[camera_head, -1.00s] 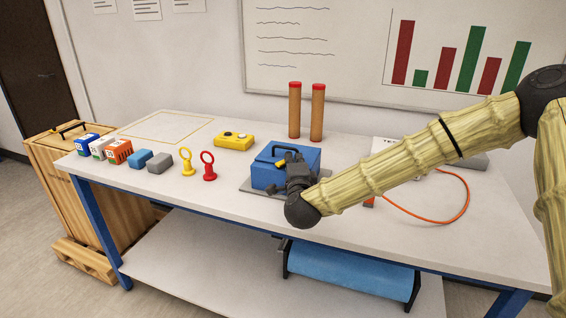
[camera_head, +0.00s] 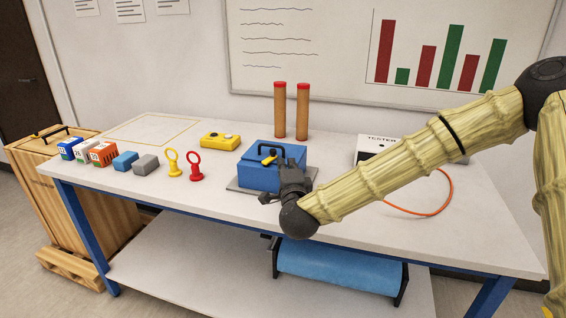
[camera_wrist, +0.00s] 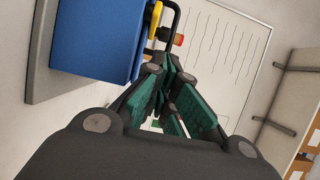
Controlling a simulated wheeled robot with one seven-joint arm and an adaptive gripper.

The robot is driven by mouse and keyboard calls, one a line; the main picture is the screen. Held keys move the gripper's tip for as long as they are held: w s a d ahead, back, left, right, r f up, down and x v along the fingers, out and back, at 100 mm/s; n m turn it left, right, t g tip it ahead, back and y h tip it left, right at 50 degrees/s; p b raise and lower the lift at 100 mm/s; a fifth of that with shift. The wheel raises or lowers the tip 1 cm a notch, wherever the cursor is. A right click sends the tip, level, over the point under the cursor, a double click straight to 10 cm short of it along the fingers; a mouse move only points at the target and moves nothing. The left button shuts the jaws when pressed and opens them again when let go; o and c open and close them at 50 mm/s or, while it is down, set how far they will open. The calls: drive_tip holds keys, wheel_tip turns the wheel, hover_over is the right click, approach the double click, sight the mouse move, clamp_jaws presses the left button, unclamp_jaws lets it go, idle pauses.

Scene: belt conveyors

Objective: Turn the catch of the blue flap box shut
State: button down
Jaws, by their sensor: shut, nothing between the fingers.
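The blue flap box (camera_head: 256,178) stands on a grey plate on the workbench, its lid down and a black handle (camera_head: 291,148) on top. Its yellow catch (camera_head: 268,158) sits at the upper front edge; its exact angle is too small to tell. My gripper (camera_head: 291,161) points upward in front of the box's right part, right of the catch, and hides that part of the front. In the wrist view the shut, empty fingers (camera_wrist: 168,65) are beside the blue box (camera_wrist: 98,38), with the yellow catch (camera_wrist: 153,20) just beyond the tips, seemingly apart.
A yellow button box (camera_head: 220,141) and two red-capped tubes (camera_head: 302,112) stand behind. Yellow and red rings (camera_head: 195,168), small blocks (camera_head: 146,165) and printed cubes (camera_head: 102,154) lie left. A tester (camera_head: 370,147) with an orange cable stands right, partly behind my arm.

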sight(270, 157)
drive_tip(key=s+m+h+p, duration=0.1)
drive_tip(key=s+h+p, duration=0.1)
drive_tip(key=s+p, duration=0.5)
drive_tip(key=shift+s+h, duration=0.3)
drive_tip(key=shift+s, duration=0.25)
drive_tip(key=shift+d+m+h+p, duration=0.1)
drive_tip(key=shift+m+h+p, duration=0.3)
drive_tip(key=shift+p, duration=0.55)
drive_tip(key=w+p, duration=0.3)
drive_tip(key=w, duration=0.9)
drive_tip(key=shift+a+p, duration=0.2)
drive_tip(key=shift+p, duration=0.1)
drive_tip(key=shift+w+a, duration=0.35)
drive_tip(key=shift+w, duration=0.2)
